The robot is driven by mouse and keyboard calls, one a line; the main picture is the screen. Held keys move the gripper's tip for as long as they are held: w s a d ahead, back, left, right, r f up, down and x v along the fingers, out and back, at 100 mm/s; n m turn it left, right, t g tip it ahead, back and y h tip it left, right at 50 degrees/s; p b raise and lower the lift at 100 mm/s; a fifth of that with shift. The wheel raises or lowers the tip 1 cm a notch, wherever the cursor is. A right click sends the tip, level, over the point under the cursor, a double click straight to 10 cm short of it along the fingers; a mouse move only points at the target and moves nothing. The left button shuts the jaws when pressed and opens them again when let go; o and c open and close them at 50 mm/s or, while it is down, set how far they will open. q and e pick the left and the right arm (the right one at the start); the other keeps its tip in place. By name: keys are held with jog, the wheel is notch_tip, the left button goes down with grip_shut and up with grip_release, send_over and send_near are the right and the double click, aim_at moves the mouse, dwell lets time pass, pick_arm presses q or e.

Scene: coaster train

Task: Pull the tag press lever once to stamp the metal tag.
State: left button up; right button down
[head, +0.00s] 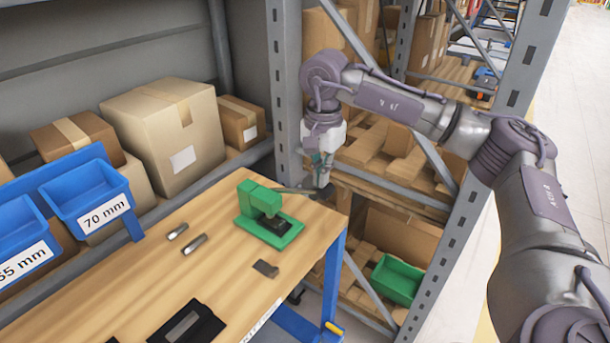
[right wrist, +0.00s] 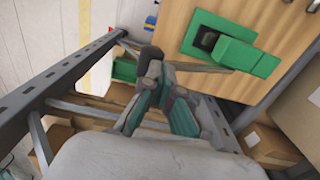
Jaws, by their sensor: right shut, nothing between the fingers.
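The green tag press (head: 262,207) stands near the far right corner of the wooden table. Its grey lever (head: 295,190) sticks out to the right, roughly level. My right gripper (head: 322,184) points down at the lever's outer end, beyond the table edge. The right wrist view shows the press (right wrist: 220,42), the lever (right wrist: 200,68) and my right gripper (right wrist: 153,56). The fingers are shut with nothing between them, at or very near the lever tip; I cannot tell whether they touch it. A dark bed shows under the press head; I cannot make out a tag there. My left gripper is not in view.
Two small metal cylinders (head: 194,244), a small dark plate (head: 265,268) and a black tray (head: 190,326) lie on the table (head: 140,270). Blue bins (head: 90,195) stand at left. A grey rack post (head: 287,90) rises close behind the press. A green bin (head: 397,279) sits lower right.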

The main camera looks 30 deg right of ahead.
aim_at(325, 188)
jog(key=shift+f, duration=0.1)
jog(key=shift+s+d+f+b, duration=0.1)
jog(key=shift+s+f+b, duration=0.1)
jog(key=shift+f+b, duration=0.4)
jog(key=shift+s+d+f+b, duration=0.1)
jog(key=shift+s+f+b, duration=0.1)
jog(key=shift+f+b, duration=0.35)
jog(key=shift+f, duration=0.2)
jog(key=shift+s+d+f+b, duration=0.1)
jog(key=shift+s+f+b, duration=0.1)
jog(key=shift+f+b, duration=0.25)
jog(key=shift+s+f+b, duration=0.15)
jog(key=shift+f+b, duration=0.15)
jog(key=shift+f, duration=0.25)
notch_tip(325, 188, up, 13)
jog(key=p, duration=0.9)
jog(key=shift+p, duration=0.3)
